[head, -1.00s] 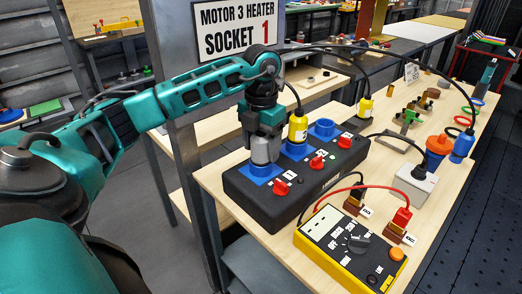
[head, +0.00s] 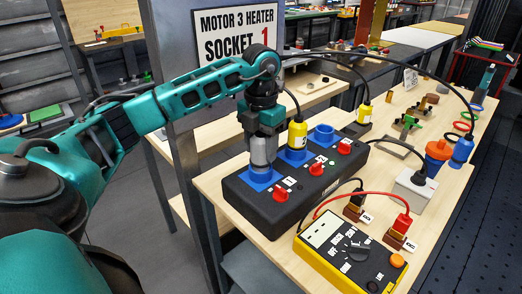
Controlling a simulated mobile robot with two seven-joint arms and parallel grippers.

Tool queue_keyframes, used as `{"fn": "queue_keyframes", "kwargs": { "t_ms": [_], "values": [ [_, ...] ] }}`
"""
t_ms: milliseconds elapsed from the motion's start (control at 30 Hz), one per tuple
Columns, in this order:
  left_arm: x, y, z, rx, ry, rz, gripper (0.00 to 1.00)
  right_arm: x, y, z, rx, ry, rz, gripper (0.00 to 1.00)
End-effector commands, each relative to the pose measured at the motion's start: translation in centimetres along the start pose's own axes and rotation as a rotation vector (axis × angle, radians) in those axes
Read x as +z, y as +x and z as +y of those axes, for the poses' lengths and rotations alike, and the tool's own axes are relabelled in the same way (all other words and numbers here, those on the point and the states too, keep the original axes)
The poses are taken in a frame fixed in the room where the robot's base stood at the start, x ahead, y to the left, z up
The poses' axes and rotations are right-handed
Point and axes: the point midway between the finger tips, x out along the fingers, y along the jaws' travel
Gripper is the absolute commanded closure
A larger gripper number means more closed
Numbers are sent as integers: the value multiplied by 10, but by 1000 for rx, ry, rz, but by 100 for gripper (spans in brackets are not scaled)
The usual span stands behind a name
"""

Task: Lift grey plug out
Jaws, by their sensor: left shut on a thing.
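The grey plug (head: 263,150) stands upright at the leftmost blue socket (head: 260,179) of the black socket box (head: 285,195). My left gripper (head: 264,133) is above it and shut on its upper part. Part of the plug is hidden by the fingers. I cannot tell whether its lower end is still inside the socket. A yellow plug (head: 297,134) stands in the middle blue socket, close to the right of my gripper. My right gripper is not in view.
Red knobs (head: 281,194) line the box front. A yellow-and-black meter (head: 345,252) with red and black leads lies in front. A sign (head: 235,32) stands behind my arm. A black cable (head: 400,57) arches over the bench.

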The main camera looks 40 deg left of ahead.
Motion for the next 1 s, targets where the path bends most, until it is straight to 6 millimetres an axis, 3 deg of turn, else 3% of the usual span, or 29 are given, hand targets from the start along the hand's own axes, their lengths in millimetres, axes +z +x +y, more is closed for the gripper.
{"fn": "queue_keyframes", "kwargs": {
  "t_ms": [167,433,1000],
  "values": [
    [1,-35,0,-1,0,-7,84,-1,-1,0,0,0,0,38],
    [0,-109,1,1,-1,-8,85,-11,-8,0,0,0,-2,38],
    [0,-170,0,0,0,-4,85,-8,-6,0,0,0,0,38]
  ]
}}
